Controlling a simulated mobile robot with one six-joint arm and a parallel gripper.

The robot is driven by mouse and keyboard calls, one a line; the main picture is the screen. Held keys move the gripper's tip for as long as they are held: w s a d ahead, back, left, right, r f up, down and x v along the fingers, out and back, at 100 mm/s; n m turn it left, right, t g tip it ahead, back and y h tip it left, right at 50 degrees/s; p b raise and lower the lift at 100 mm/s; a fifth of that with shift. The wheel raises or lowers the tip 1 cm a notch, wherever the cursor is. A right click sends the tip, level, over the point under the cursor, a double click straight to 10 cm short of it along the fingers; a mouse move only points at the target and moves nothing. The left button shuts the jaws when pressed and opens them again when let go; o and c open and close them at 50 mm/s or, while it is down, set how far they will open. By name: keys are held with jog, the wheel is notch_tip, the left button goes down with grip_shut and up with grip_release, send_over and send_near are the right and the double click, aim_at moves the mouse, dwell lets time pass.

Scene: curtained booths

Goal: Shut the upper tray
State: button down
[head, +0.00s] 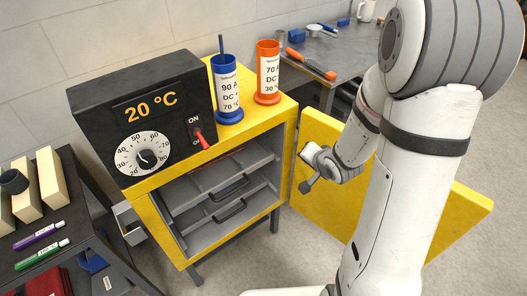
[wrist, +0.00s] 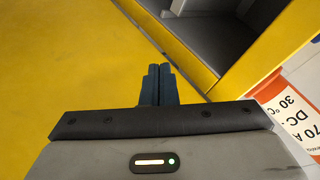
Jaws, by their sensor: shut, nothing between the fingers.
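The yellow oven cabinet (head: 158,222) has its door (head: 330,205) swung wide open to the right. Inside are two grey trays, one above the other, each with a dark handle. The upper tray (head: 205,184) shows its grey inner floor from above; how far it sticks out I cannot tell. The lower tray (head: 207,224) is just below it. My gripper (head: 306,187) is beside the cabinet's front right edge, near the open door, apart from the tray handles. In the wrist view its dark fingers (wrist: 158,84) are together and empty, over yellow surface.
A black control box (head: 140,115) with dial and red switch stands on the cabinet. A blue cup (head: 228,98) and an orange cup (head: 267,75) stand beside it. A dark cart (head: 75,215) is at left, a grey bench (head: 345,55) behind. The open door blocks the right side.

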jog(key=a+f+m+y+b, duration=0.3)
jog(key=a+f+y, duration=0.15)
jog(key=f, duration=0.45)
send_near(260, 165)
notch_tip(260, 165, down, 4)
jog(key=a, duration=0.1)
jog(key=w, duration=0.1)
jog(key=w+a+t, duration=0.1)
jog(key=shift+w+a+r+m, duration=0.2)
jog(key=shift+w+a+m, duration=0.1)
jog(key=shift+w, duration=0.1)
jog(key=shift+w+a, duration=0.3)
jog(key=shift+w, duration=0.25)
